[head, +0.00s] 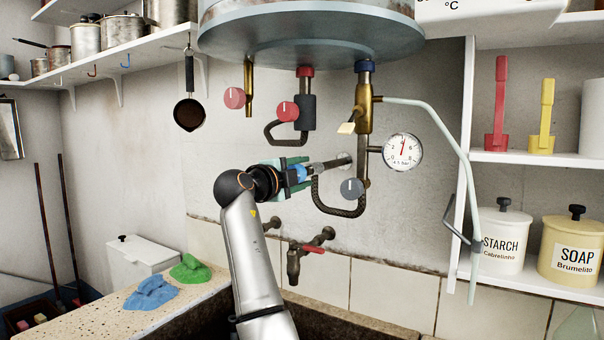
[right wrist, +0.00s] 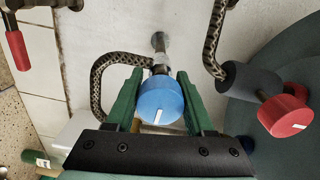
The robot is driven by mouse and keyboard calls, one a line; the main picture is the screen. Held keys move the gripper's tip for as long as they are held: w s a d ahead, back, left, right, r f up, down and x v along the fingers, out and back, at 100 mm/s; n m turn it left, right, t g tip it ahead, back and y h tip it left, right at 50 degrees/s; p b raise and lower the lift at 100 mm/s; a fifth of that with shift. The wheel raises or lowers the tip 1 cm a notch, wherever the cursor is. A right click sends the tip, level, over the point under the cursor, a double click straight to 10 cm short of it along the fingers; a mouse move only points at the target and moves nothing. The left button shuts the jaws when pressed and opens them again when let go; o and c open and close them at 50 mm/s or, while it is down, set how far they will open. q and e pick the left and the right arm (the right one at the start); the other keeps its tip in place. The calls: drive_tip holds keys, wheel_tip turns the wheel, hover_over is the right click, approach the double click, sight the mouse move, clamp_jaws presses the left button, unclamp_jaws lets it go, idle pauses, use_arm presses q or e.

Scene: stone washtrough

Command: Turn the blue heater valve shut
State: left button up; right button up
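The blue heater valve (right wrist: 160,98) is a round knob with a white line on its face, on a pipe fitting near the wall. In the right wrist view it sits between the two green fingers of my right gripper (right wrist: 160,88), which appear to touch its sides. The white line slants slightly. In the head view my right gripper (head: 303,173) reaches it from the left below the heater, and only a bit of the blue knob (head: 301,171) shows between the fingers. My left gripper is not in view.
The heater tank (head: 310,30) hangs above. Red knobs (head: 288,111), a grey knob (head: 351,188), braided hoses (head: 338,210) and a pressure gauge (head: 403,152) are close by. A red-handled tap (head: 305,250) is below, over the stone trough. Blue (head: 151,293) and green (head: 190,268) cloths lie left.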

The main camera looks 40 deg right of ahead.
drive_tip(key=o, duration=0.4)
drive_tip(key=shift+a, duration=0.1)
drive_tip(key=b+v, duration=0.1)
drive_tip(key=v, duration=1.1)
drive_tip(key=shift+s+a, duration=0.1)
drive_tip(key=shift+a, duration=0.1)
